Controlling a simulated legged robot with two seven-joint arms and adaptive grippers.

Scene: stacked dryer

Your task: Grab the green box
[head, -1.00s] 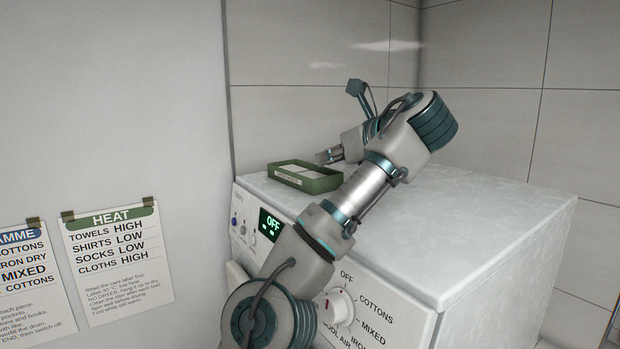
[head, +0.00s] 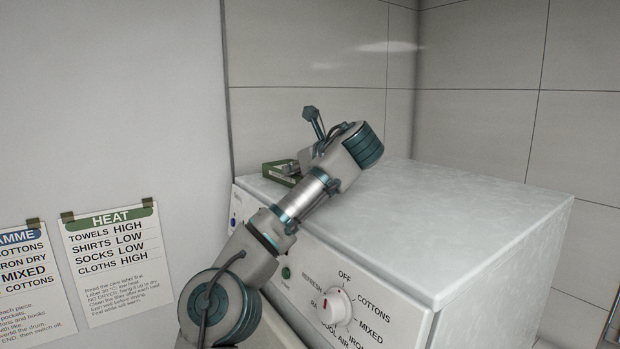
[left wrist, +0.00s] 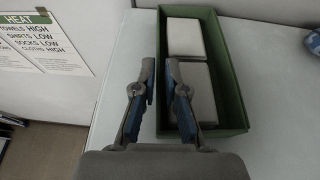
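The green box (head: 279,178) is an open-topped tray on the far left part of the dryer top, partly hidden behind my left arm. In the left wrist view the box (left wrist: 232,95) holds two pale blocks (left wrist: 186,38). My left gripper (left wrist: 161,68) is over the box's left wall, with one finger outside it and the other on the inner side. A gap shows between the fingers, so it is open. Whether a finger touches the wall cannot be told. My right gripper is in neither view.
A tiled wall (head: 480,115) stands behind, and a pale panel with a HEAT notice (head: 117,262) is at left.

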